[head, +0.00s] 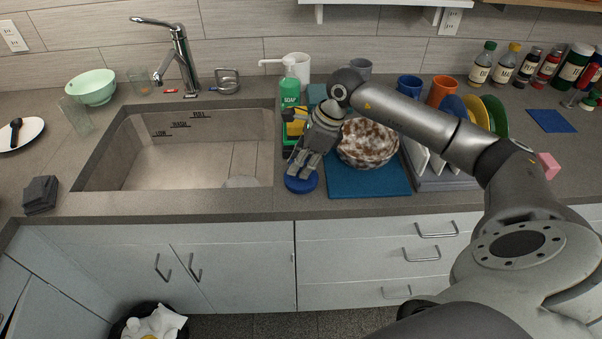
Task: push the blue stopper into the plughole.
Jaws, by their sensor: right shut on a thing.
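The blue stopper (301,184) is a round blue disc at the front of the counter, just right of the sink's right edge. My right gripper (303,168) points down over it, with its fingers shut on the stopper's top. The grip itself is partly hidden by the fingers. Whether the stopper touches the counter or is slightly above it, I cannot tell. The sink (190,155) is a wide, empty grey basin to the left. A pale round plughole (240,182) shows at its front right, partly cut off by the front rim. My left gripper is not in view.
A green soap bottle (289,95) and a yellow sponge (294,127) stand behind my gripper. A blue mat (370,182) with a brown-and-white bowl (367,143) lies to the right, then a dish rack (440,182). The tap (180,55) stands behind the basin.

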